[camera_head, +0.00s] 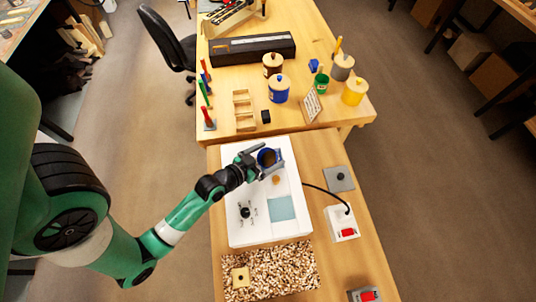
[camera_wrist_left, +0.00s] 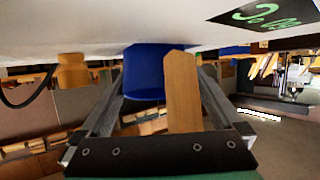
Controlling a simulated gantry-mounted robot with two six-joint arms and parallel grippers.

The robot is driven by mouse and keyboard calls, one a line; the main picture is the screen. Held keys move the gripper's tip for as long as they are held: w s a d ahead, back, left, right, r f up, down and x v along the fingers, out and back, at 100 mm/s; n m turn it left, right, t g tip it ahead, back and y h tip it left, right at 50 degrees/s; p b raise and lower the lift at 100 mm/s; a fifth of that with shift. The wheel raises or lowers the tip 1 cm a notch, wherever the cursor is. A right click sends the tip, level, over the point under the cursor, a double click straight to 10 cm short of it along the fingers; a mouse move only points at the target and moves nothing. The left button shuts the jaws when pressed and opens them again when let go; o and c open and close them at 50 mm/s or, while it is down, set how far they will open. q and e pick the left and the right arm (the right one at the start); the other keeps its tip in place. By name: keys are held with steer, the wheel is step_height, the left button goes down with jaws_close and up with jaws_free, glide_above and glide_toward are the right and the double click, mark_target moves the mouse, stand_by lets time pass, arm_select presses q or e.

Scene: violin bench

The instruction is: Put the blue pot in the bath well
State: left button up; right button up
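The blue pot (camera_head: 266,157) is at the back right of the white bath unit (camera_head: 237,175), with a brown inside. My left gripper (camera_head: 267,158) has one finger along each side of it. In the left wrist view the blue pot (camera_wrist_left: 143,75) fills the gap between the fingers of my left gripper (camera_wrist_left: 160,75), which look shut on it. A wooden stick-like piece (camera_wrist_left: 183,95) stands in front of the pot there. I cannot tell whether the pot rests on the unit or is held just above it. My right gripper is out of view.
A tray of chips (camera_head: 290,268) lies in front. Another blue pot (camera_head: 278,90) stands on the back bench.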

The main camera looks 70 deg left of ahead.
mark_target(262, 164)
arm_select(q)
steer(key=shift+r, duration=0.1)
steer(key=s+r, duration=0.1)
steer(key=s+d+r+p, duration=0.1)
steer(key=shift+s+d+r+p, duration=0.1)
steer(key=shift+s+p, duration=0.2)
steer(key=b+v, duration=0.1)
steer(key=v, duration=0.7)
steer(key=shift+s, duration=0.25)
steer(key=shift+s+d+r, duration=0.15)
steer(key=shift+r, duration=0.05)
